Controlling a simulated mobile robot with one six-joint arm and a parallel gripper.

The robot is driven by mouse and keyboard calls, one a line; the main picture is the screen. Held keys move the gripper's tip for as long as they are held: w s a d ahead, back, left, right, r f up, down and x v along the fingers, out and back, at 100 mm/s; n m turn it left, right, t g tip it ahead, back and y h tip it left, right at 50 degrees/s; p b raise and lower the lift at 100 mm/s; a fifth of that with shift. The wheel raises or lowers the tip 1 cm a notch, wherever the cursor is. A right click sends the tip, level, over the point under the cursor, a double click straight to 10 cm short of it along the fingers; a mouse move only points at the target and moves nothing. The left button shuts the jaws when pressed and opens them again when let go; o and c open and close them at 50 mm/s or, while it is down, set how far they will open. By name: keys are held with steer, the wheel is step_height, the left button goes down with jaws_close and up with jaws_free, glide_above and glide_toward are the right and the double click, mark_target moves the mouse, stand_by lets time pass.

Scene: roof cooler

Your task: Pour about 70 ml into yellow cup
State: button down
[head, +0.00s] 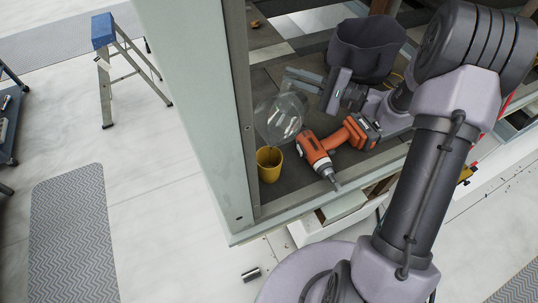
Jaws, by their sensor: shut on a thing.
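The yellow cup (269,167) stands upright near the front left corner of the dark shelf, close to the pale post. A clear, see-through jug (281,120) is above and just behind the cup, tilted with its lower end toward the cup. My gripper (303,81) is shut on the jug from its right side. The liquid level in the jug and in the cup cannot be made out. Whether a stream falls between them is too small to tell.
An orange drill (325,147) lies right of the cup, its bit toward the shelf's front edge. A dark bucket (364,48) stands behind my gripper. The wide pale post (205,100) rises close on the left. A small metal cylinder (251,275) lies on the floor.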

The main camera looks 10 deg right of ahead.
steer(key=shift+s+a+r+n, duration=0.2)
steer(key=shift+r+n, duration=0.3)
steer(key=shift+r, duration=0.1)
stand_by(1.2)
steer(key=shift+w+d+f+m+b, duration=0.15)
steer(key=shift+w+f+m+b, duration=0.15)
steer(key=shift+f, duration=0.35)
steer(key=shift+w+d+f+m+b, duration=0.15)
steer(key=shift+f+m, duration=0.25)
steer(key=shift+f, duration=0.2)
steer(key=w+f+m, duration=0.1)
steer(key=m, duration=0.1)
steer(key=w+d+f+m+p, duration=0.1)
steer(key=w+d+f+m, duration=0.1)
steer(key=m, duration=0.1)
steer(key=shift+w+m, duration=0.3)
steer(key=shift+w+d+f+m+g, duration=0.1)
steer(key=shift+w+d+f+m, duration=0.3)
steer(key=shift+f+m, duration=0.5)
steer(key=shift+w+d+f+m+g, duration=0.15)
steer(key=shift+w+f+m, duration=0.55)
steer(key=shift+m, duration=0.4)
steer(key=shift+w+d+f+m+g, duration=0.1)
steer(key=shift+w+d+f+m, duration=0.3)
steer(key=shift+f+m, duration=0.5)
